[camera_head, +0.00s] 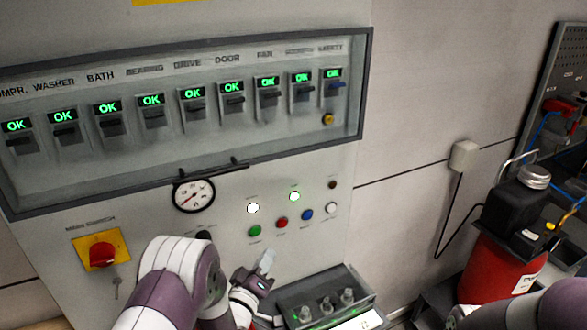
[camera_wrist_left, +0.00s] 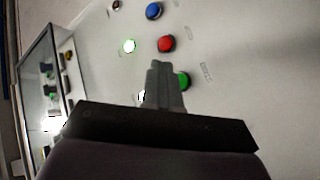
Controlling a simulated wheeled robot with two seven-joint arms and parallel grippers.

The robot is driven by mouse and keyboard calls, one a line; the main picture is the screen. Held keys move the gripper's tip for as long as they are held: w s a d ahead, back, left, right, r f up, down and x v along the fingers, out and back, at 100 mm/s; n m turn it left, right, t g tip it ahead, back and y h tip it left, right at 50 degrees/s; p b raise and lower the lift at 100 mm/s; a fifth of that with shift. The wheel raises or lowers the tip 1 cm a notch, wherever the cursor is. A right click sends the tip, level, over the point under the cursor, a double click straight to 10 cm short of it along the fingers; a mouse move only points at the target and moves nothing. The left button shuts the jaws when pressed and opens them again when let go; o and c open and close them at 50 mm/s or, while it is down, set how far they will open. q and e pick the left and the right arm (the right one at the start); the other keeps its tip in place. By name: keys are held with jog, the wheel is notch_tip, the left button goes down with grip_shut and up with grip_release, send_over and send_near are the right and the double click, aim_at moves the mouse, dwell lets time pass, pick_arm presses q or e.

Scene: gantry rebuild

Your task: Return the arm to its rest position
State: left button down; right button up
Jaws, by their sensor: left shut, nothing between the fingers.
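My left arm comes in from the lower left in the head view. My left gripper (camera_head: 266,262) is shut and empty, in front of the control panel (camera_head: 225,240) below its row of buttons. In the left wrist view the shut fingers (camera_wrist_left: 164,75) point toward the panel and partly cover the green button (camera_wrist_left: 184,80). The red button (camera_wrist_left: 166,44) and the blue button (camera_wrist_left: 153,10) show beyond the fingertips. I cannot tell whether the fingers touch the panel. Part of my right arm (camera_head: 530,310) shows at the lower right, but its gripper is out of view.
A framed window (camera_head: 367,90) covers several breakers with green OK displays. A gauge (camera_head: 194,195) and a red main switch (camera_head: 102,254) are on the panel. A box with knobs (camera_head: 325,300) stands just right of my left gripper. A red canister (camera_head: 500,268) stands at the right.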

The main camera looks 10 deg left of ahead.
pick_arm(q)
jog(key=s+a+f+m+g+y, duration=0.2)
jog(key=s+f+m+g+y, duration=0.3)
jog(key=f+g, duration=0.55)
jog(key=s+r+m+g+b, duration=0.1)
jog(key=s+r+g+b, duration=0.1)
jog(key=s, duration=0.7)
jog(key=s+r+m+g+h+b, duration=0.1)
jog(key=s+g+b, duration=0.3)
jog(key=s, duration=0.6)
jog(key=shift+a+r, duration=0.3)
jog(key=shift+r, duration=0.45)
jog(key=shift+s+g, duration=0.1)
jog(key=shift+g, duration=0.15)
